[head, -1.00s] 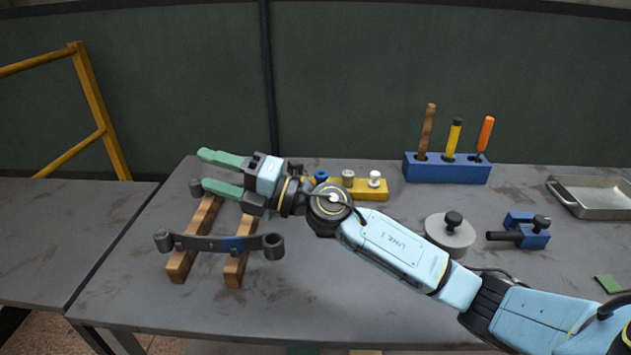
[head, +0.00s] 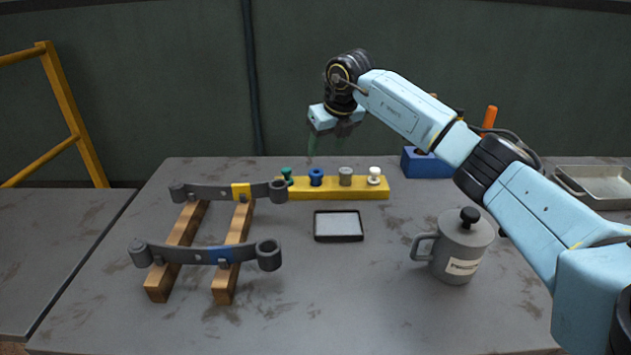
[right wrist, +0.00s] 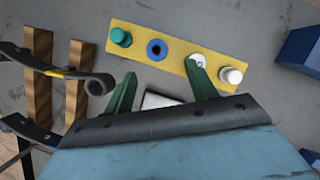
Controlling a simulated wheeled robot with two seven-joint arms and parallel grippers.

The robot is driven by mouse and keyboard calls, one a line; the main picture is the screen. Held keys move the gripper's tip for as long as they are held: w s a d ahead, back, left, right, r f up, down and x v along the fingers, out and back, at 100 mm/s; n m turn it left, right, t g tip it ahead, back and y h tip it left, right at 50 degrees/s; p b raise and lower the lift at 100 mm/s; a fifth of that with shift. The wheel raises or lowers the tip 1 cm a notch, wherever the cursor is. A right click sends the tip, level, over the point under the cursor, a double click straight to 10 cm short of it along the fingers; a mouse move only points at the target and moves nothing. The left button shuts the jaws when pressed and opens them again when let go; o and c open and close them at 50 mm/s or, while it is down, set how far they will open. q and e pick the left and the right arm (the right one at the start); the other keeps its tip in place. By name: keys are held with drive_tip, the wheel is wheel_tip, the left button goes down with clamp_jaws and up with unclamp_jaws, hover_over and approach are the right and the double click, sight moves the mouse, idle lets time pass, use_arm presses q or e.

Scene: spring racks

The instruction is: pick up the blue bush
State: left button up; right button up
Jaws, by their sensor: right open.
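The blue bush (head: 316,177) stands in the yellow rack (head: 330,190) on the table, between a green bush (head: 287,175) and a grey bush (head: 346,176). A white bush (head: 374,175) is at the right end. The blue bush also shows in the right wrist view (right wrist: 157,49), with a dark hole in its top. My right gripper (head: 325,142) is open and empty, above the rack with its green fingers pointing down. In the right wrist view its fingertips (right wrist: 160,76) are spread, and the right one partly covers the grey bush. My left gripper is not in view.
Leaf springs (head: 205,255) lie across two wooden bars (head: 178,250) at left. A small dark-rimmed tray (head: 338,226) lies before the rack. A lidded grey mug (head: 462,250) stands at right. A blue tool block (head: 425,163) and metal pan (head: 600,185) are behind.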

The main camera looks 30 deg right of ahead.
sight(316, 174)
drive_tip(key=x, duration=0.4)
drive_tip(key=shift+a+f+b, duration=0.1)
drive_tip(key=shift+b, duration=0.25)
drive_tip(key=x, duration=0.2)
drive_tip(key=b+x, duration=0.1)
drive_tip(key=x, duration=0.1)
drive_tip(key=shift+w+a+f+b, duration=0.15)
drive_tip(key=shift+a+f+b, duration=0.05)
drive_tip(key=shift+f+b, duration=0.15)
drive_tip(key=shift+w+f, duration=0.1)
drive_tip(key=shift+f, duration=0.05)
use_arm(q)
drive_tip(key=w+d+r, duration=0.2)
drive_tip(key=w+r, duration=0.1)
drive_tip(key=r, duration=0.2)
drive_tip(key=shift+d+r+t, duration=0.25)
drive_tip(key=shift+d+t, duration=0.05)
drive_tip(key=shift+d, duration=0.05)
use_arm(e)
drive_tip(key=shift+c, duration=0.4)
drive_tip(key=c, duration=0.9)
drive_tip(key=shift+o, duration=0.2)
